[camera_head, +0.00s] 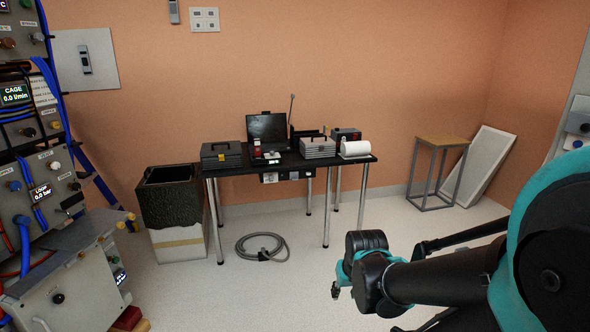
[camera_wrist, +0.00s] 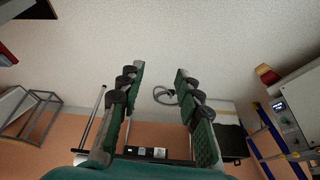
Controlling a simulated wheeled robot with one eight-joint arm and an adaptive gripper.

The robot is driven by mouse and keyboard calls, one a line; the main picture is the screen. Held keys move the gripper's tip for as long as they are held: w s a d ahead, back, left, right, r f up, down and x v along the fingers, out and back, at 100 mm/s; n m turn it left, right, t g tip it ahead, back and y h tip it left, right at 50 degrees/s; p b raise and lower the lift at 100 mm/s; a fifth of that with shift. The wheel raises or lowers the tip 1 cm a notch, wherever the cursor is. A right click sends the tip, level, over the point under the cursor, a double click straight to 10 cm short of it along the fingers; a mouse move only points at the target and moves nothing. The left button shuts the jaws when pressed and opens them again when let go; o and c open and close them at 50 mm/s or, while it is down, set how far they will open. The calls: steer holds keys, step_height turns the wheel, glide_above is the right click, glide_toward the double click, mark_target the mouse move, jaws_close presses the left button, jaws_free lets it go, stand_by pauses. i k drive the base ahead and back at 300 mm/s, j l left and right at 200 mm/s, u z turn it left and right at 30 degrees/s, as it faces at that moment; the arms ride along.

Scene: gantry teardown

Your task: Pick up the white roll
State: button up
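The white roll (camera_head: 355,148) lies on its side at the right end of the black table (camera_head: 228,170), in the head view. A grey case sits just to its left. My gripper (camera_wrist: 158,72) is open and empty in the wrist view, its two green-padded fingers spread apart. In the head view my arm reaches in from the lower right, well in front of the table and away from the roll. The fingers are mostly hidden behind the wrist there. I cannot make out the roll in the wrist view, which is upside down.
A laptop (camera_head: 267,129), a dark toolbox (camera_head: 221,155) and a grey case (camera_head: 318,148) share the table. A coiled hose (camera_head: 262,247) lies on the floor in front. A wooden-topped stool (camera_head: 441,141) stands right; a dark bin (camera_head: 169,200) stands left. Floor before the table is otherwise largely clear.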

mark_target(350, 149)
steer(key=i+l, duration=0.25)
steer(key=i, duration=0.25)
steer(key=i+l+z, duration=0.1)
steer(key=i, duration=0.45)
steer(key=i+l, duration=0.3)
steer(key=i, duration=0.2)
steer(key=i+l+z, duration=0.1)
steer(key=i, duration=0.4)
steer(key=l, duration=0.1)
